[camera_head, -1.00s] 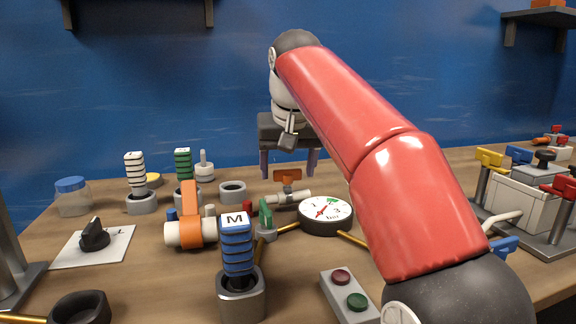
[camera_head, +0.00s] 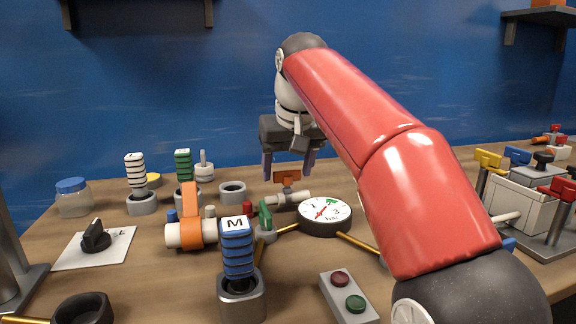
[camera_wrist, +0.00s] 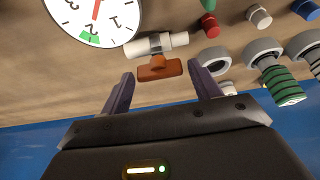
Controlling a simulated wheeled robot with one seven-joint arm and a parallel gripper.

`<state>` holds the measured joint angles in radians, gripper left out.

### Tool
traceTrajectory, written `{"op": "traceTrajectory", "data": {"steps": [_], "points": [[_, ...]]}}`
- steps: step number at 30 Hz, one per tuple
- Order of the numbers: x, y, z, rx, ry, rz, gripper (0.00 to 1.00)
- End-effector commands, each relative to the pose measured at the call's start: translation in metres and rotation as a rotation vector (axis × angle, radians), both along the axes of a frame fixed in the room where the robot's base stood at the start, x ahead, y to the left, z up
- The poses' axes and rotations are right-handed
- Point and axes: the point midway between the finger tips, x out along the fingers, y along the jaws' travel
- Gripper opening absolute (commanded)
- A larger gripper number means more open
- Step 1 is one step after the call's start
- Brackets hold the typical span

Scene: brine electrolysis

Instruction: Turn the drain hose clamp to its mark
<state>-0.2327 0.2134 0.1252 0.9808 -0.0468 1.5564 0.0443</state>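A short pale pipe fitting with an orange-brown T-shaped handle (camera_head: 287,177) lies on the bench behind the pressure gauge; I take it for the drain hose clamp, though no label shows. The handle also shows in the wrist view (camera_wrist: 160,68), crosswise in front of the pale pipe (camera_wrist: 157,44). My gripper (camera_head: 288,166) is open and empty above and around the line of this handle. In the wrist view, its fingers (camera_wrist: 162,80) stand either side of the handle with gaps on both sides. I cannot make out a mark on the clamp.
The round gauge (camera_head: 325,213) stands close in front of the fitting. An orange band on a white cylinder (camera_head: 190,232), a green lever (camera_head: 265,215) and a blue-ribbed M post (camera_head: 238,250) stand at left. A grey ring cup (camera_head: 232,191) is near the fitting. A blue wall rises behind.

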Motion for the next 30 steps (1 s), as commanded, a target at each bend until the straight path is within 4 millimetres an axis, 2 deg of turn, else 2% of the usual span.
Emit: {"op": "traceTrajectory", "data": {"steps": [2,11,14,22,30], "points": [[0.000,0.000,0.000,0.000,0.000,0.000,0.73],[0.000,0.000,0.002,0.001,-0.001,-0.001,0.73],[-0.003,-0.001,0.010,0.001,-0.001,-0.001,0.73],[-0.019,-0.006,0.050,0.001,-0.003,-0.001,0.73],[-0.027,-0.008,0.070,0.001,-0.001,-0.001,0.73]]}}
